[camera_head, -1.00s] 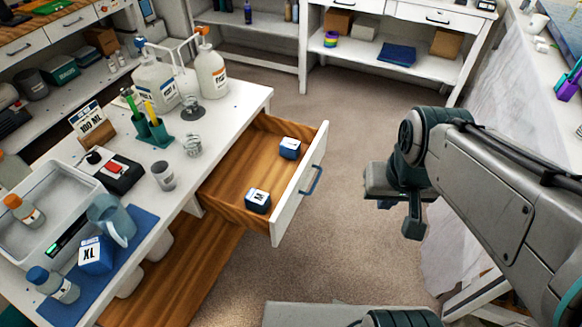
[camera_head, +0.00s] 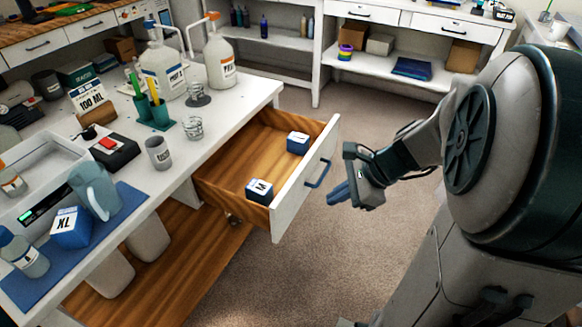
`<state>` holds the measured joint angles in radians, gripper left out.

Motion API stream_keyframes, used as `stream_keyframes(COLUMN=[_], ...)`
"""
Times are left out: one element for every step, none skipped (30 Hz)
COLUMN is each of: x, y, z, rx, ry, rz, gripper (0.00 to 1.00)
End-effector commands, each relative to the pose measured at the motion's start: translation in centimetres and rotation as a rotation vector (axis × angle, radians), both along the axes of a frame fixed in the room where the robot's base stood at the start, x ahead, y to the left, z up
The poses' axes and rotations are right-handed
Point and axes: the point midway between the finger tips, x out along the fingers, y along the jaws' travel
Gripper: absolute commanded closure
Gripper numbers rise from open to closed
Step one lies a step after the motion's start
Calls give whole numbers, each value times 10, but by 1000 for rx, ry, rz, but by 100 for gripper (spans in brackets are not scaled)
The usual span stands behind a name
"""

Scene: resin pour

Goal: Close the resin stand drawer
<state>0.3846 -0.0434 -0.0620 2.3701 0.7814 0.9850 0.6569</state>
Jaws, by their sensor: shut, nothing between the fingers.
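The resin stand drawer (camera_head: 238,165) is pulled out from the white stand (camera_head: 262,90). Its wooden inside shows, with two small blue-and-white boxes in it: one near the front left (camera_head: 259,191) and one near the right side (camera_head: 298,143). The white drawer front has a blue handle (camera_head: 319,174). My gripper (camera_head: 338,194) is to the right of the drawer front, close to the handle. A small gap shows between them. Its blue fingers are together with nothing in them and point left toward the front.
The stand's top holds pump bottles (camera_head: 219,60), a grey cup (camera_head: 158,153), a blue pitcher (camera_head: 95,189) and an XL box (camera_head: 71,227) on a blue mat. A wooden lower shelf (camera_head: 175,265) lies under the stand. Carpeted floor (camera_head: 290,270) in front of the drawer is clear.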

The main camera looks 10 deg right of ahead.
Motion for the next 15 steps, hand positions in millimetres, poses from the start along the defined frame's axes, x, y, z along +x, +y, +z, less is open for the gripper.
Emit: stream_keyframes(x=[10, 15, 22, 26, 30, 34, 36, 38, 40, 42, 43, 45, 46, 48, 50], y=[-10, -15, -22, -26, -30, -35, -38, -40, -42, -43, -43, -42, -40, -38, -34], z=[-27, -33, -40, -44, -48, -52, -54, -56, -57, -59, -60, -62, -64, -66, -70], rx=[66, 105, 151, 181, 209, 239, 257, 272, 288, 295, 301, 305, 306, 307, 307], ry=[36, 53, 74, 86, 99, 111, 119, 124, 131, 133, 135, 137, 138, 139, 139], rz=[-113, -176, -252, -300, -344, -391, -419, -442, -466, -477, -485, -492, -492, -493, -491], gripper=[100, 100, 100, 100, 100, 100, 100, 100, 100, 100, 100, 100, 100, 100, 100])
